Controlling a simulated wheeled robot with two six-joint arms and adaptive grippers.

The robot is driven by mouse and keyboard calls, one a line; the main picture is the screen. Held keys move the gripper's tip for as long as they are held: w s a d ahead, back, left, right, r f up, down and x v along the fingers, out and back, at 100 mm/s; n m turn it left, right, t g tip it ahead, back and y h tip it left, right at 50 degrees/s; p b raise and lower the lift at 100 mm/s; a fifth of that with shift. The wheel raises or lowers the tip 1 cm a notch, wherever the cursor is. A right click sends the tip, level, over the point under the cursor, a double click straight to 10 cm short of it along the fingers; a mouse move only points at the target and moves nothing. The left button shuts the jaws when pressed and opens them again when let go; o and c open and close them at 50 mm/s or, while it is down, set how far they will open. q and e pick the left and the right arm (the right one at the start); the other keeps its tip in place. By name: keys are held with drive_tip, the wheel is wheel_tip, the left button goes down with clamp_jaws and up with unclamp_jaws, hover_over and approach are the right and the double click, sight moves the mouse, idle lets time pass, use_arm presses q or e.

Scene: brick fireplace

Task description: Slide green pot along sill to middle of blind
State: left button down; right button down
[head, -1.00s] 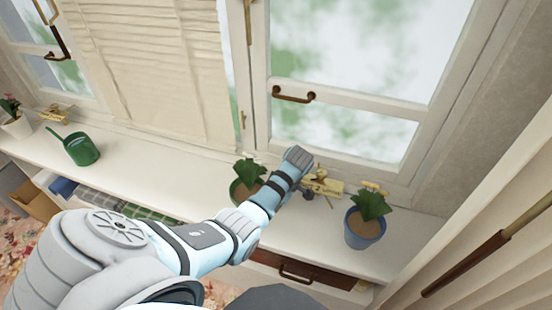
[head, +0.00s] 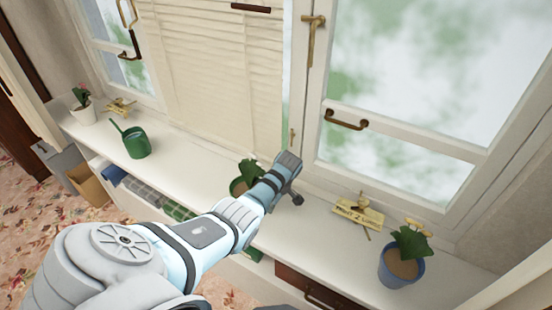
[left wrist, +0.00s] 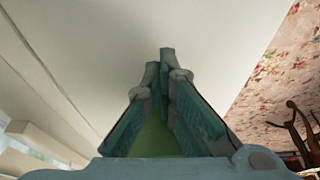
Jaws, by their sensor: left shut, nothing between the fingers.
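The green pot (head: 236,187) with a leafy plant stands upright on the white sill (head: 190,165), below the right part of the pale slatted blind (head: 215,75). My arm hides part of the pot. My left gripper (head: 293,185) is shut and empty at the right side of the pot, close to it; I cannot tell whether they touch. In the left wrist view its fingers (left wrist: 166,65) come together at the tips, with a green patch visible behind them. My right gripper is not in view.
A green watering can (head: 136,143) and a white flowerpot (head: 83,115) stand farther left on the sill. A gold sign (head: 358,213) and a blue potted plant (head: 401,268) are to the right. The sill between can and green pot is clear.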

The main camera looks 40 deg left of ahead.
sight(216, 186)
use_arm(q)
drive_tip(key=a, duration=0.3)
drive_tip(key=s+a+b, duration=0.1)
drive_tip(key=a, duration=0.3)
drive_tip(key=s+a+b, duration=0.1)
drive_tip(key=a, duration=0.3)
drive_tip(key=shift+f, duration=0.2)
drive_tip(key=a+b, duration=0.3)
drive_tip(key=s+a+b, duration=0.1)
drive_tip(key=a+b, duration=0.6)
drive_tip(key=shift+s+a+f, duration=0.15)
drive_tip(key=shift+s+f, duration=0.15)
drive_tip(key=shift+s, duration=0.1)
drive_tip(key=shift+a+r+b, duration=0.2)
drive_tip(key=shift+a+b, duration=0.15)
drive_tip(key=shift+b, duration=0.15)
drive_tip(key=shift+s+a+r, duration=0.1)
drive_tip(key=shift+a+r, duration=0.05)
drive_tip(key=shift+r, duration=0.2)
